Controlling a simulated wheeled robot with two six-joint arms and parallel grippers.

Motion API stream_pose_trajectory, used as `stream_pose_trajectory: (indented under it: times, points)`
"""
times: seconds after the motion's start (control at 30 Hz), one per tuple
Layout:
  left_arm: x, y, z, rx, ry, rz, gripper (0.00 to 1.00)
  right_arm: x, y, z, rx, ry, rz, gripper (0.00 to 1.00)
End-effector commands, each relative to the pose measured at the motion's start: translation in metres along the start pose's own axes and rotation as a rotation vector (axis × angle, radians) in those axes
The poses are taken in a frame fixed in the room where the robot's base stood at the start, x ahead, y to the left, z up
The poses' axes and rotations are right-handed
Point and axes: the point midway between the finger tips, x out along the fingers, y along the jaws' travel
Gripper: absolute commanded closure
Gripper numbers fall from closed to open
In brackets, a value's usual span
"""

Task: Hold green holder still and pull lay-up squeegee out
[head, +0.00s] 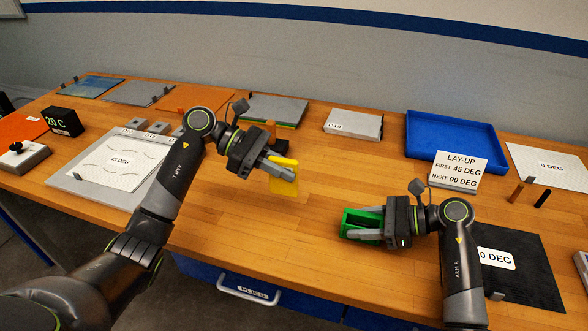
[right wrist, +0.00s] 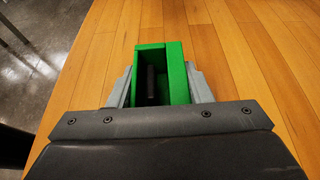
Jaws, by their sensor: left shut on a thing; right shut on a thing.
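The yellow squeegee (head: 284,184) is between the fingers of my left gripper (head: 283,170), which is shut on it. It is clear of the green holder, up and to the left of it in the head view. The green holder (head: 360,222) is at the front of the table, between the fingers of my right gripper (head: 366,223), which is shut on it. In the right wrist view, the green holder (right wrist: 176,72) shows an open top with a dark upright piece inside, and the right gripper's fingers (right wrist: 160,88) press its two sides.
A blue tray (head: 455,142) and a lay-up sign (head: 457,172) stand at the back right. A black sheet (head: 530,262) marked 0 DEG lies beside my right arm. A 45 DEG sheet (head: 122,160) lies on a grey plate at left. The table middle is mostly clear.

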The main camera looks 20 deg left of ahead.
Motion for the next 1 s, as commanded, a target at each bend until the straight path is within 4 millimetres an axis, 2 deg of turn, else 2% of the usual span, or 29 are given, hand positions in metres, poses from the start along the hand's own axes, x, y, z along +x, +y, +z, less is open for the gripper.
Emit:
stream_pose_trajectory:
  times: [0.2,0.23,0.4,0.67,0.77,0.87,1.0]
  points:
    - [0.000,0.000,0.000,0.000,0.000,0.000,1.00,0.000,0.000,0.000,0.000,0.001,0.000,0.78]
    - [0.000,0.000,0.000,0.000,0.000,0.000,1.00,0.000,0.000,0.000,0.000,0.001,0.000,0.51]
    - [0.000,0.000,0.000,0.000,0.000,0.000,1.00,0.000,0.000,0.000,0.000,0.000,0.000,0.29]
    - [0.000,0.000,0.000,0.001,0.000,0.000,1.00,-0.001,0.000,0.000,0.000,0.001,0.000,0.29]
    - [0.000,0.000,0.000,0.001,0.000,0.000,1.00,-0.006,-0.001,-0.001,0.000,0.003,-0.002,0.29]
    - [0.000,0.000,0.000,0.001,0.000,0.000,1.00,-0.020,-0.001,-0.001,-0.001,0.003,-0.004,0.29]
    - [0.000,0.000,0.000,0.001,0.000,0.000,1.00,-0.050,-0.001,-0.002,-0.002,0.006,-0.004,0.29]
